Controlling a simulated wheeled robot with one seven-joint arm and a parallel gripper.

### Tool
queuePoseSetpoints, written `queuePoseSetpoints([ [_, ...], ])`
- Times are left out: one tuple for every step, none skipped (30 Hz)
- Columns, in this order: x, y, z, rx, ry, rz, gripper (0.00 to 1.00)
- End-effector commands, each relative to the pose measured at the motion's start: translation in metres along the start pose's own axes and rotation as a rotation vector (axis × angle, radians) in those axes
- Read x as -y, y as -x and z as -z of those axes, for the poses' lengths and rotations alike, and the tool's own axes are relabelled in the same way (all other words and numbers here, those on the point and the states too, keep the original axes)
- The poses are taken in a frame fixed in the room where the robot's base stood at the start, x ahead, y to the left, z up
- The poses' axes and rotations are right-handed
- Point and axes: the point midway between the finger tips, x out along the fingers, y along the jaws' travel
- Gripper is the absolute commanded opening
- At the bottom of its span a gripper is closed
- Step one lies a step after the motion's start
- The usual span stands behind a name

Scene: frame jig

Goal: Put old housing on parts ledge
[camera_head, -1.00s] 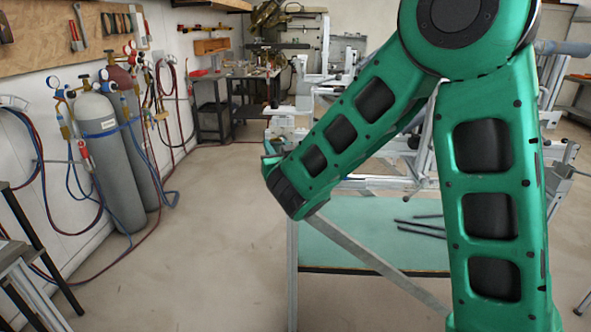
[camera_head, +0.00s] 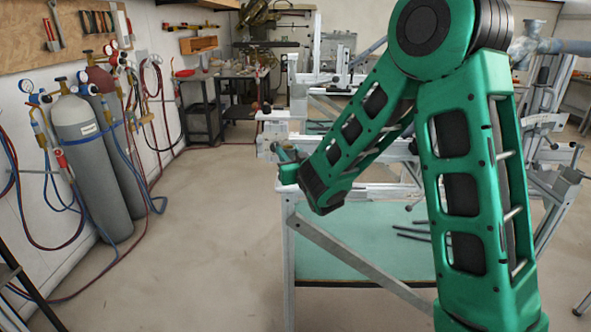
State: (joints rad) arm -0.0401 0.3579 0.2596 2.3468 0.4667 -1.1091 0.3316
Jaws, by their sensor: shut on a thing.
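My green arm fills the right half of the head view, bent at a large upper joint, with its forearm reaching down and left over the metal frame jig (camera_head: 312,228). The forearm ends in a dark wrist part at the jig's near left corner. My gripper's fingers are hidden behind the arm. I cannot make out the old housing, and I cannot tell which surface is the parts ledge.
The jig has a teal lower shelf (camera_head: 345,262) with several dark rods (camera_head: 412,235). Grey gas cylinders (camera_head: 88,165) with hoses stand by the left wall. A dark workbench (camera_head: 205,112) stands at the back. The floor (camera_head: 205,235) left of the jig is clear.

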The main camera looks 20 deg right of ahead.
Motion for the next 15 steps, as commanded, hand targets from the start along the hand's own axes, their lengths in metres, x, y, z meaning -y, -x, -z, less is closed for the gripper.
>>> queuePoseSetpoints([
  [-0.009,-0.003,-0.004,0.000,-0.002,-0.005,0.04],
  [-0.012,-0.004,-0.006,-0.001,-0.002,-0.005,0.04],
  [-0.015,-0.005,-0.009,-0.002,-0.001,-0.004,0.04],
  [-0.018,-0.006,-0.011,-0.001,-0.001,-0.004,0.04],
  [-0.020,-0.007,-0.012,0.000,-0.001,-0.003,0.04],
  [-0.023,-0.009,-0.014,0.000,-0.001,-0.003,0.04],
  [-0.025,-0.009,-0.015,0.000,-0.001,-0.003,0.04],
  [-0.026,-0.010,-0.016,-0.001,-0.001,-0.002,0.04],
  [-0.028,-0.011,-0.017,-0.002,-0.001,-0.001,0.04],
  [-0.029,-0.011,-0.018,-0.002,0.000,-0.001,0.04],
  [-0.029,-0.012,-0.018,-0.003,-0.002,-0.001,0.04],
  [-0.030,-0.012,-0.019,-0.003,0.000,-0.001,0.04],
  [-0.031,-0.012,-0.019,-0.004,0.000,-0.001,0.04],
  [-0.031,-0.012,-0.020,-0.003,-0.001,-0.001,0.04],
  [-0.031,-0.012,-0.021,-0.003,-0.001,0.000,0.04],
])
